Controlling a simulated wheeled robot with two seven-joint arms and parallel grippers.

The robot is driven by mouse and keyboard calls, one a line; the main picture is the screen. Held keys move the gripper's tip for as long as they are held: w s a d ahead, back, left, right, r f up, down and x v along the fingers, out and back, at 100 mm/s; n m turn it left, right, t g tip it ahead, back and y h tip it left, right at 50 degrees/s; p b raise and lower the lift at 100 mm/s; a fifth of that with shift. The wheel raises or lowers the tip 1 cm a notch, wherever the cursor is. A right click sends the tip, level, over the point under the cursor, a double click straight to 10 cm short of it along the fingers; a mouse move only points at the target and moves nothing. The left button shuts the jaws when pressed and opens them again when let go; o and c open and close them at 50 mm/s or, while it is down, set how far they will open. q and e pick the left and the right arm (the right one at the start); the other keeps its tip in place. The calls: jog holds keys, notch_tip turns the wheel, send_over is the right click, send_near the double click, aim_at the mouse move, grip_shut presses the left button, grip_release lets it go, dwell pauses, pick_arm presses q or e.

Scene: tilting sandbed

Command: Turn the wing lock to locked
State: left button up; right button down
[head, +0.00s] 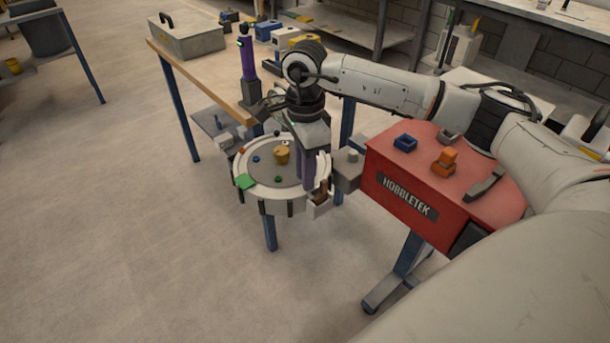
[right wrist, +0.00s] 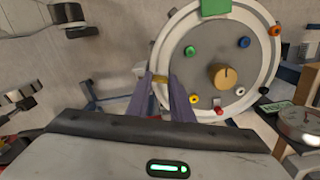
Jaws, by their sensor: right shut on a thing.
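The round sandbed (head: 240,194) has a white rim, a grey inner disc with small coloured knobs, and a brass-coloured knob (head: 283,155) near its middle. My right gripper (head: 308,182) reaches down at the rim's right side, its purple fingers pointing down. My left gripper is not in view.
A red HOBBLETEK box (head: 475,172) with small blue and orange blocks on top stands right of the sandbed. A wooden bench (head: 190,70) with a grey case (head: 187,42) and a purple device (head: 247,62) stands behind. The floor at left is clear.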

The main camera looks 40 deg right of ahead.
jog(key=shift+n+b, duration=0.6)
jog(key=shift+n, duration=1.3)
jog(key=shift+w+r, duration=0.1)
jog(key=c, duration=1.6)
grip_release()
jog(key=shift+o, duration=0.2)
notch_tip(320, 180, up, 10)
jog(key=shift+r, duration=0.1)
